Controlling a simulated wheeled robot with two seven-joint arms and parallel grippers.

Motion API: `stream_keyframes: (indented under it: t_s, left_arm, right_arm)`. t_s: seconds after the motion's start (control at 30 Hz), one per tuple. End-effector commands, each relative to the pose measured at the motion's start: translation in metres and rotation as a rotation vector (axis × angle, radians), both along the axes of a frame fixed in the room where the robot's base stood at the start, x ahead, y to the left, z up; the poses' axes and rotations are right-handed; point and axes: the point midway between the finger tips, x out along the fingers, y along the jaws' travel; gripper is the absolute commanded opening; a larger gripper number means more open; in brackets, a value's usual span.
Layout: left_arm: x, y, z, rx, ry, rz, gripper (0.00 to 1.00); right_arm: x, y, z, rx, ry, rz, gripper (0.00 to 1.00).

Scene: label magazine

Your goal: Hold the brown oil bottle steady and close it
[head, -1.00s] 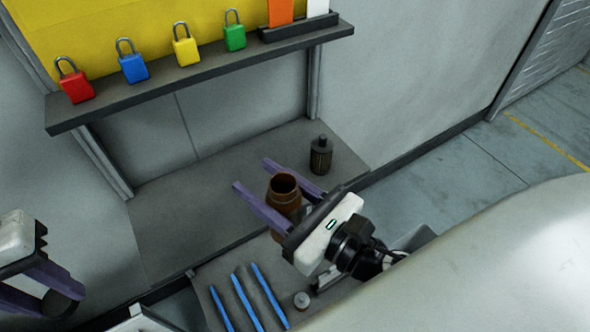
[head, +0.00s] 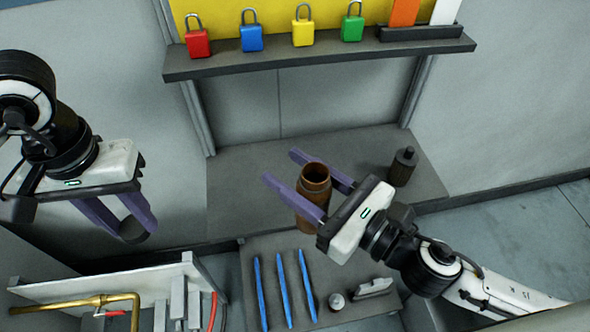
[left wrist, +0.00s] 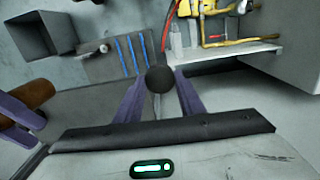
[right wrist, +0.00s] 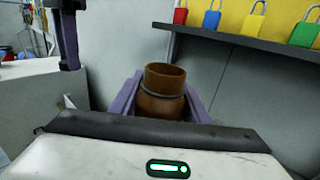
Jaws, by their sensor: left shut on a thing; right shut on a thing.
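The brown oil bottle (head: 312,190) has an open, uncovered mouth and is upright between the purple fingers of my right gripper (head: 281,167), which is shut on it. The bottle also shows in the right wrist view (right wrist: 163,95) and at the left edge of the left wrist view (left wrist: 28,95). My left gripper (head: 136,228) is shut on a dark round cap (head: 133,229), seen end-on in the left wrist view (left wrist: 160,79). The cap is well to the left of the bottle and apart from it. Whether the bottle's base touches the counter is hidden.
A dark capped bottle (head: 403,166) stands on the grey counter (head: 235,190) to the right. A lower tray holds blue sticks (head: 281,290) and a small round part (head: 337,301). Brass pipework (head: 100,300) is at lower left.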

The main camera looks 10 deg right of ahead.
Motion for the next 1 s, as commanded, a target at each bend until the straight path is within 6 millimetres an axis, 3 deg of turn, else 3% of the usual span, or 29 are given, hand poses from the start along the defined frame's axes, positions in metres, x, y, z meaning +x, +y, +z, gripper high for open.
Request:
stream_keyframes:
  t_s: [0.13,0.23,0.53,0.8,1.0]
  left_arm:
    - [0.006,-0.012,0.005,-0.001,-0.001,-0.005,0.15]
    - [0.016,-0.034,0.015,-0.003,-0.005,-0.013,0.15]
    - [0.040,-0.134,0.067,0.000,-0.006,-0.045,0.15]
    - [0.032,-0.224,0.116,0.003,-0.006,-0.076,0.15]
    - [0.016,-0.269,0.138,0.003,-0.004,-0.085,0.15]
  right_arm:
    - [0.000,0.000,0.001,0.001,-0.001,-0.001,0.02]
    - [0.000,0.000,0.001,0.001,-0.001,-0.001,0.02]
    - [0.000,0.000,0.001,0.001,-0.002,-0.001,0.02]
    - [0.000,0.000,0.001,0.001,-0.002,-0.001,0.02]
    - [0.000,0.000,0.001,0.001,-0.002,-0.001,0.02]
